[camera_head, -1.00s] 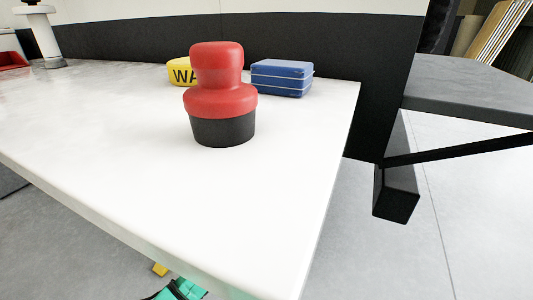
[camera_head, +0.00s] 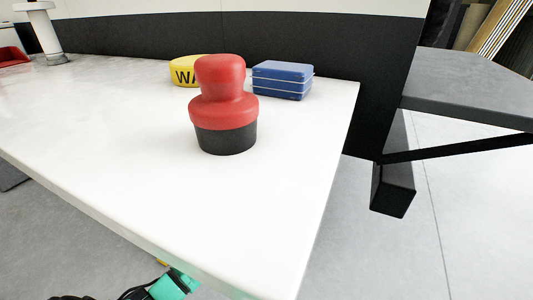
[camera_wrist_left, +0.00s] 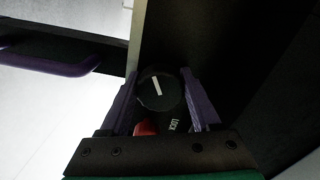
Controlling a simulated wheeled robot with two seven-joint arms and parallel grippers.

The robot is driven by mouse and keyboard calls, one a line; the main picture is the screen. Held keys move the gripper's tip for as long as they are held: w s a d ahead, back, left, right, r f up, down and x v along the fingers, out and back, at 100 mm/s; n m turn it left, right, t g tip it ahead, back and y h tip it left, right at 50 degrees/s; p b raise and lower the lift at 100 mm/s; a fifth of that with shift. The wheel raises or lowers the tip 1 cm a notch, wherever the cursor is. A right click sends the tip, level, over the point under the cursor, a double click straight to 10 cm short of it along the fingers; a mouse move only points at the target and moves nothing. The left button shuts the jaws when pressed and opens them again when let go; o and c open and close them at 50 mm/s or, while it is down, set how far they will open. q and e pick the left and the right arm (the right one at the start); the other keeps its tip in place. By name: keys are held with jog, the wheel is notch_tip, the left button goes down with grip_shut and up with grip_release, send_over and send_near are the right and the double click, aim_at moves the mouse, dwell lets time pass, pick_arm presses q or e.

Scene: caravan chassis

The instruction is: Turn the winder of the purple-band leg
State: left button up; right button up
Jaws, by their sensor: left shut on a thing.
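In the left wrist view a round black knob (camera_wrist_left: 158,91) with a short, slightly tilted white line is the winder. My left gripper (camera_wrist_left: 160,96) is shut on it, with one finger on each side. The white word LOCK (camera_wrist_left: 174,124) and a red patch (camera_wrist_left: 145,128) show just below the knob. A dark purple band (camera_wrist_left: 65,68) runs along a dark bar at the upper left. The table hides the winder and the leg in the head view. My right gripper is not in view.
A dark ledge (camera_head: 470,88) with a black brace (camera_head: 460,147) stands at the right. The floor between is clear.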

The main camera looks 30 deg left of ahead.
pick_arm(q)
jog(key=shift+f, duration=0.1)
jog(key=o, duration=1.4)
jog(key=shift+s, duration=0.1)
jog(key=s, duration=0.4)
jog(key=s+p, duration=0.1)
jog(key=s, duration=0.4)
jog(key=s+d, duration=0.1)
jog(key=s, duration=0.4)
jog(key=shift+s+p, duration=0.2)
jog(key=shift+p, duration=0.15)
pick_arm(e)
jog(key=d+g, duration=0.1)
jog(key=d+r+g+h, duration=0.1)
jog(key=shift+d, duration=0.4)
